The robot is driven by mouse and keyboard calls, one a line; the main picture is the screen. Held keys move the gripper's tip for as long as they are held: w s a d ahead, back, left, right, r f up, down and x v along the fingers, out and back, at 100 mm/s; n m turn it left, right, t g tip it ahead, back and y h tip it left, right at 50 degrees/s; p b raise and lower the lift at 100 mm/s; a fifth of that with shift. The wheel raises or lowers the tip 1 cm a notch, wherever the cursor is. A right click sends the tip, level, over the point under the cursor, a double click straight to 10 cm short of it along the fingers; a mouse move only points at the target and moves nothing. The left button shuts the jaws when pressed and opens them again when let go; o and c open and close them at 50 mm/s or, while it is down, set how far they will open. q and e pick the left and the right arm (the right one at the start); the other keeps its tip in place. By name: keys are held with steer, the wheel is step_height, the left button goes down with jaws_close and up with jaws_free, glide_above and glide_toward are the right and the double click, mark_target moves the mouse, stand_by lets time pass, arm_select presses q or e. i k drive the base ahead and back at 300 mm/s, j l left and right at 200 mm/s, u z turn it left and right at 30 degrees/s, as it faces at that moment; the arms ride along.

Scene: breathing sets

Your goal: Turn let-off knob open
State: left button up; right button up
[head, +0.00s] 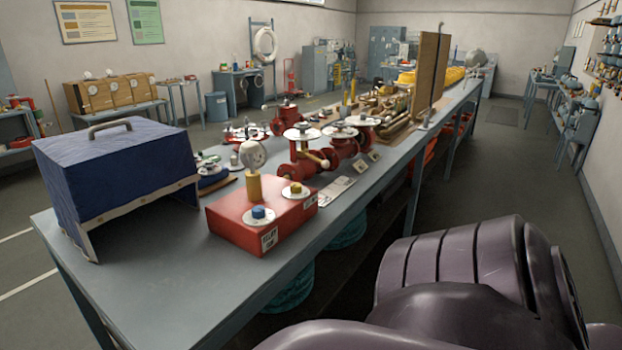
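A red box (235,222) sits near the front end of the long grey table. On its top are a blue knob (260,213) on a white dial plate and a yellow knob (295,188) on another white dial plate. A round white gauge (253,154) stands on a brass-coloured stem at the back of the box. Small white labels are on the box's sides, too small to read surely. I cannot tell which knob is the let-off knob or how far either is turned. Neither gripper is in view; only purple links of my arm show at lower right.
A dark blue covered case (115,180) with a handle stands left of the red box. Red valves with white handwheels (302,165) crowd the table (165,285) behind it. An upright wooden board (430,75) stands farther back. The table's near corner is bare.

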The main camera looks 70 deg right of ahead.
mark_target(295, 188)
steer(key=k+l, duration=0.1)
steer(key=l, duration=0.25)
steer(key=k+l, duration=0.15)
steer(key=l, duration=0.15)
steer(key=k+l, duration=0.1)
steer(key=l, duration=0.25)
steer(key=k+l, duration=0.15)
steer(key=l, duration=0.2)
steer(key=k+l, duration=0.1)
steer(key=l, duration=0.2)
